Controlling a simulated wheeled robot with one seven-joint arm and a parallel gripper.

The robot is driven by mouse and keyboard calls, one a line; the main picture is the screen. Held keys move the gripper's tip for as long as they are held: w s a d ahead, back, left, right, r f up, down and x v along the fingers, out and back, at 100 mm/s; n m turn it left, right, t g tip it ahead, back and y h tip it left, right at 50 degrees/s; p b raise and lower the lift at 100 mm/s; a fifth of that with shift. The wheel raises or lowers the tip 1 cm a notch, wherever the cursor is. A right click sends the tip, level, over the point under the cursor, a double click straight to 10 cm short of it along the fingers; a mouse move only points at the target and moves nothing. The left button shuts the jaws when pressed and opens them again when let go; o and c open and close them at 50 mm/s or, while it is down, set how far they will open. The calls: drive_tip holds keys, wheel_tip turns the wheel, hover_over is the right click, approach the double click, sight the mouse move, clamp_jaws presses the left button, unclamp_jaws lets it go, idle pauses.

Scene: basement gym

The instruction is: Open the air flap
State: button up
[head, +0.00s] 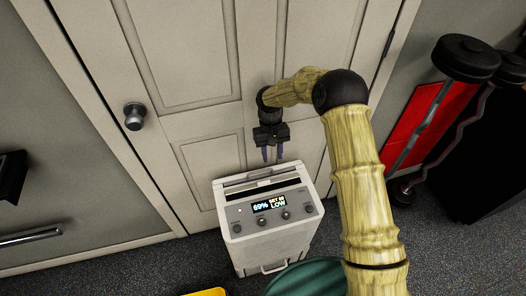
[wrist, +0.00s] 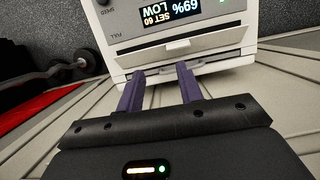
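A white dehumidifier (head: 262,250) stands on the floor before the door. The air flap (head: 262,183) looks like a pale strip across its top, with dark gaps along it; how far it stands open I cannot tell. In the wrist view the dehumidifier appears upside down, and the flap (wrist: 185,43) shows as a pale panel beyond the fingertips. My gripper (head: 272,156) points down above the back edge of the unit's top. In the wrist view its two purple fingers (wrist: 162,76) are apart with nothing between them. Contact with the unit is not clear.
A panelled door (head: 185,60) with a round knob (head: 134,116) is close behind my gripper. The unit's front has a lit display (head: 269,203) and several knobs. Barbells (head: 440,120) stand at right. A green round object (head: 308,280) and a yellow one (head: 207,292) lie in front.

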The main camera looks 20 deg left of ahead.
drive_tip(key=d+r+m+t, duration=0.1)
drive_tip(key=d+r, duration=0.6)
drive_tip(key=d, duration=0.1)
drive_tip(key=s+d+r+m+t, duration=0.2)
drive_tip(key=s+d+r, duration=0.3)
drive_tip(key=s+d, duration=0.4)
drive_tip(key=s+d+r+m+t+y, duration=0.1)
drive_tip(key=s+d+r+m+t, duration=0.1)
drive_tip(key=s+d+r, duration=0.4)
drive_tip(key=s+d+m, duration=0.1)
drive_tip(key=s+d, duration=0.1)
drive_tip(key=d, duration=0.3)
drive_tip(key=shift+s+r, duration=0.2)
drive_tip(key=shift+s, duration=0.2)
